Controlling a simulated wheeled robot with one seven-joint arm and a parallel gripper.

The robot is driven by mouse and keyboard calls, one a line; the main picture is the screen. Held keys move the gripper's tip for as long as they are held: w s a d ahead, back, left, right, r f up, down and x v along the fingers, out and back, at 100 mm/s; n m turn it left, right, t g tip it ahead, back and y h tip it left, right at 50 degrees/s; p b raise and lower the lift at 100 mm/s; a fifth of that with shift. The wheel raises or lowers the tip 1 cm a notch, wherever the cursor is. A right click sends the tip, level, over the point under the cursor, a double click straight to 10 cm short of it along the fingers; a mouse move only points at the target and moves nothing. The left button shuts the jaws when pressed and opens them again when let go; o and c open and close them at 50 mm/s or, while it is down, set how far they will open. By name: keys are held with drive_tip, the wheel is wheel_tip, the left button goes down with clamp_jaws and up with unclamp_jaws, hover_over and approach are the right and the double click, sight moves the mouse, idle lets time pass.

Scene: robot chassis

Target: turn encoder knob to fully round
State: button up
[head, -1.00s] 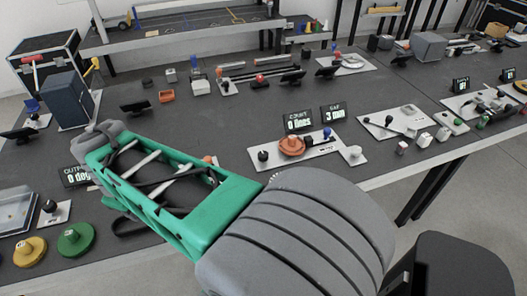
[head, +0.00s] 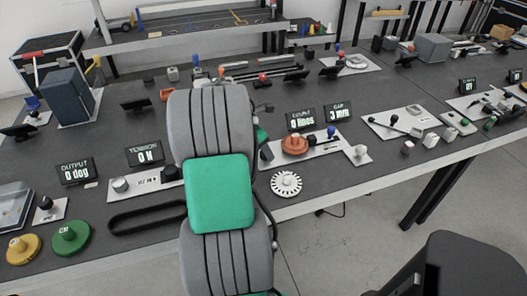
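The encoder station is a white plate (head: 326,141) on the dark table, right of centre. On it sits an orange round knob (head: 294,145) with a raised hub. Behind it a display (head: 300,120) reads COUNT 0 lines and another display (head: 338,113) reads GAP 3 mm. A white slotted disc (head: 286,184) lies in front of the plate near the table edge.
Left of my arm are displays reading OUTPUT 0 deg (head: 76,171) and TENSION 0 N (head: 145,155), a black belt (head: 146,215), a green wheel (head: 71,238) and a yellow wheel (head: 24,248). Another plate (head: 400,122) with parts lies to the right. The table's front edge runs close by.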

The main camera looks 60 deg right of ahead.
drive_tip(key=shift+s+d+f, duration=0.1)
drive_tip(key=shift+d+f, duration=0.1)
drive_tip(key=shift+f, duration=0.3)
clamp_jaws()
